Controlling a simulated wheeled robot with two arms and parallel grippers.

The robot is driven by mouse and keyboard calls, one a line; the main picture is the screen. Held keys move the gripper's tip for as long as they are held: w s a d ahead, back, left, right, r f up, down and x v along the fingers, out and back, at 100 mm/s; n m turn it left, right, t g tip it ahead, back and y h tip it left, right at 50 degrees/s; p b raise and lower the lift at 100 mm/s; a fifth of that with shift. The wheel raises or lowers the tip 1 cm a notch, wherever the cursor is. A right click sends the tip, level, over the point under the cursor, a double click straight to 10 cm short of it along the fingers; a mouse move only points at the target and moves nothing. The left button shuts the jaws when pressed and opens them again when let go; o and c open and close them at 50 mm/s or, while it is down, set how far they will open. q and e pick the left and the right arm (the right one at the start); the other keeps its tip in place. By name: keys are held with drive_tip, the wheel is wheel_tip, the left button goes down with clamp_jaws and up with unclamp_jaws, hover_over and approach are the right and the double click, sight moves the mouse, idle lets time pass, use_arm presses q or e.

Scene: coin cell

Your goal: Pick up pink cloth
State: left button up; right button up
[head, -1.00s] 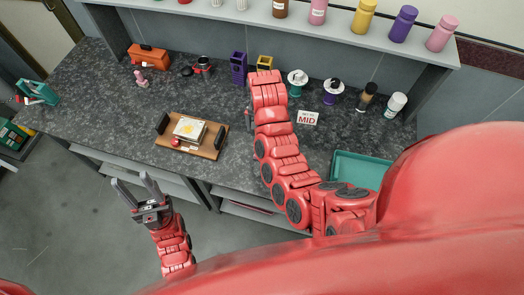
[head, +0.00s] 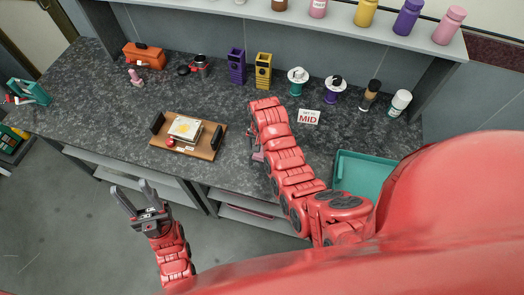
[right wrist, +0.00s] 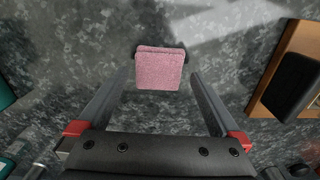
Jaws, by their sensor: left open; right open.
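The pink cloth (right wrist: 160,68) is a small folded square on the dark speckled counter (right wrist: 75,50), seen in the right wrist view. A dark piece shows behind its upper edge. My right gripper (right wrist: 160,80) is open and empty, its fingers on either side of the cloth in the picture; the height gap is hard to judge. In the head view my right arm hides most of that gripper, and a pinkish bit (head: 257,156) shows beside the arm. My left gripper (head: 131,190) is open and empty over the floor in front of the counter.
A wooden tray (head: 212,153) with dark end blocks lies left of my right arm. A teal tray (head: 345,170) is to its right. Purple (head: 237,68) and yellow (head: 263,70) holders, spools and a MID sign (head: 308,117) stand behind. Bottles line the shelf.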

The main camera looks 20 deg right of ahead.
drive_tip(key=shift+f, duration=0.75)
drive_tip(key=c, duration=1.1)
drive_tip(key=shift+r+b, duration=0.55)
drive_tip(key=shift+r, duration=0.05)
drive_tip(key=shift+s+a+r+b, duration=0.1)
drive_tip(key=shift+s+r+b, duration=0.05)
drive_tip(key=shift+r+b, duration=0.35)
drive_tip(key=shift+s+a+r+b, duration=0.15)
drive_tip(key=shift+r+b, duration=0.2)
drive_tip(key=shift+r, duration=0.2)
drive_tip(key=shift+s+a, duration=0.2)
drive_tip(key=shift+s, duration=0.65)
drive_tip(key=s+p, duration=0.1)
drive_tip(key=s+a+r+p, duration=0.1)
drive_tip(key=s, duration=0.1)
drive_tip(key=s+p, duration=0.1)
drive_tip(key=shift+s+a+r, duration=0.25)
drive_tip(key=shift+s+a, duration=0.05)
drive_tip(key=s+a, duration=0.1)
drive_tip(key=s, duration=0.1)
drive_tip(key=s+p, duration=0.1)
drive_tip(key=s, duration=0.2)
drive_tip(key=s+a+p, duration=0.1)
drive_tip(key=s, duration=0.2)
drive_tip(key=shift+s+a+r, duration=0.1)
drive_tip(key=shift+s+a, duration=0.05)
drive_tip(key=shift+a, duration=0.2)
